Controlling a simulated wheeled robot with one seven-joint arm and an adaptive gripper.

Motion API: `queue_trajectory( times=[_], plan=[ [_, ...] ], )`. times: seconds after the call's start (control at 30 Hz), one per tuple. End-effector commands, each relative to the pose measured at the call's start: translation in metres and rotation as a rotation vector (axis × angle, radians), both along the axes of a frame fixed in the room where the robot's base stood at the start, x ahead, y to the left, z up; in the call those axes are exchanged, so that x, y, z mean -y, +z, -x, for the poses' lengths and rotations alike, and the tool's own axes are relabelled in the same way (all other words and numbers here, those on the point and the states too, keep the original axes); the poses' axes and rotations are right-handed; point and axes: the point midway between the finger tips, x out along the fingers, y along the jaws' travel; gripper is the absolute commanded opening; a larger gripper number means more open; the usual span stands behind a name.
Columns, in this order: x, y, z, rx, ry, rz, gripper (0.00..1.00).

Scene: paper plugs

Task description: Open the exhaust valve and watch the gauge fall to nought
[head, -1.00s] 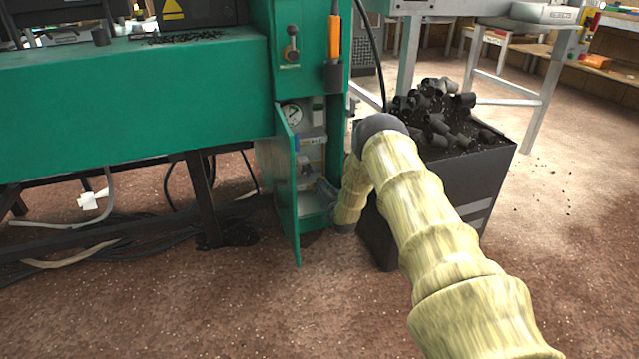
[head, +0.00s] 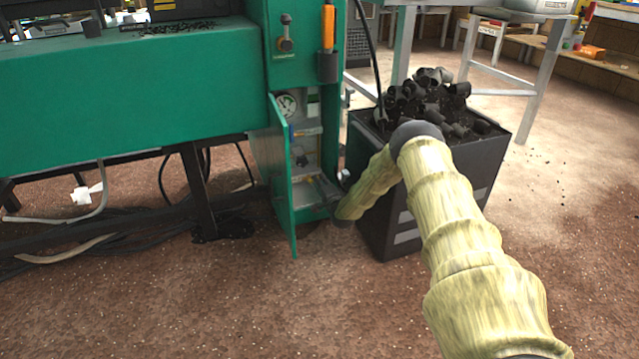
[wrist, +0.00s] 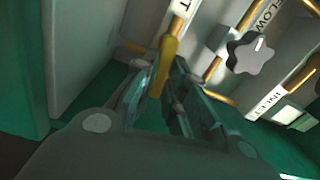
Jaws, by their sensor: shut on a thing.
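The gauge (head: 287,105) is a white round dial at the top of the open green cabinet in the head view. Its needle is too small to read. My gripper (wrist: 158,88) is shut on a yellow lever (wrist: 166,60) in the wrist view. The lever's label (wrist: 182,7) is cut off, with only a final T readable, so I cannot confirm it is the exhaust valve. In the head view my gripper (head: 324,188) reaches low into the cabinet from the right and hides part of the inside.
The green cabinet door (head: 272,175) stands open on the left. A grey star-shaped FLOW knob (wrist: 250,53) and an INLET label (wrist: 265,103) sit right of the lever.

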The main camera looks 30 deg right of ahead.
Motion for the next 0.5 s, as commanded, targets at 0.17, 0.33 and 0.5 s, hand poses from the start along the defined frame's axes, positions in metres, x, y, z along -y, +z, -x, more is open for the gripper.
queue_trajectory(
  times=[0.17,0.33,0.5],
  plan=[
    [0.001,-0.0051,0.0009,0.016,-0.001,-0.079,0.0],
    [0.0005,-0.0058,0.0008,0.026,-0.001,-0.121,0.0],
    [0.0005,-0.006,0.0008,0.03,0.0,-0.137,0.0]
  ],
)
